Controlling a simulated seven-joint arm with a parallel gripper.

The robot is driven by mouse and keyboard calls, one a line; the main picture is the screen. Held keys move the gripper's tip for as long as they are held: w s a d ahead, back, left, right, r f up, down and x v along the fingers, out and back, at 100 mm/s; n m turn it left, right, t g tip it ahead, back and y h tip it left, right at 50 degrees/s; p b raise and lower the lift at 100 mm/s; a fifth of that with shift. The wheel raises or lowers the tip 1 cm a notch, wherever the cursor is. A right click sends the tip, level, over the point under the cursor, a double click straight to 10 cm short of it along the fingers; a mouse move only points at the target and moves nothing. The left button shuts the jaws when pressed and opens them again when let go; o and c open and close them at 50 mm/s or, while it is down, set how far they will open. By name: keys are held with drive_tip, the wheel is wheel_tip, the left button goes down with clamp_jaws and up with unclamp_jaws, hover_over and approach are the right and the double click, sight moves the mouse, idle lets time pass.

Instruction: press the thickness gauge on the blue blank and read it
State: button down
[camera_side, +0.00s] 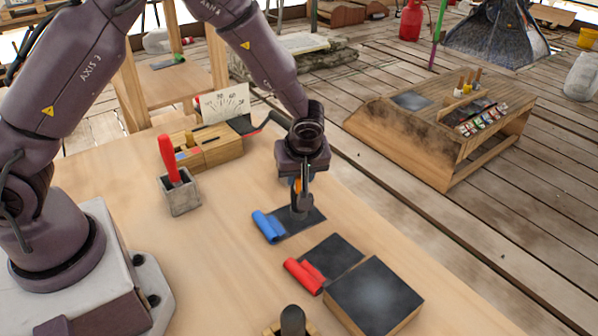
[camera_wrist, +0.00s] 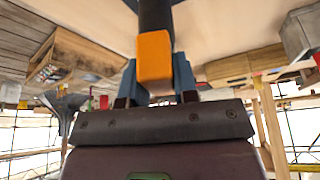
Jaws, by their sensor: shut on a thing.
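The blue blank is a dark flat sheet (camera_side: 313,220) with a blue rolled end (camera_side: 268,227), lying on the table in the side view. My gripper (camera_side: 303,187) is above the sheet, pointing down. It is shut on a tool with an orange part (camera_wrist: 154,62) and a dark, rounded end (camera_wrist: 156,14); this looks like the thickness gauge. In the side view the dark end (camera_side: 301,204) overlaps the sheet; I cannot tell whether it touches. A white card with a numbered scale (camera_side: 224,102) stands at the back by a wooden box. No reading is legible.
A dark sheet with a red roll (camera_side: 303,276) and a dark-topped wooden block (camera_side: 375,297) lie in front. A grey cup (camera_side: 180,197) with a red-handled tool, the wooden box (camera_side: 210,148) and a dark knob (camera_side: 292,320) stand on the table.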

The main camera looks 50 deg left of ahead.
drive_tip(key=shift+f, duration=0.1)
drive_tip(key=shift+r, duration=2.55)
drive_tip(key=shift+f, duration=2.3)
drive_tip(key=c, duration=0.8)
unclamp_jaws()
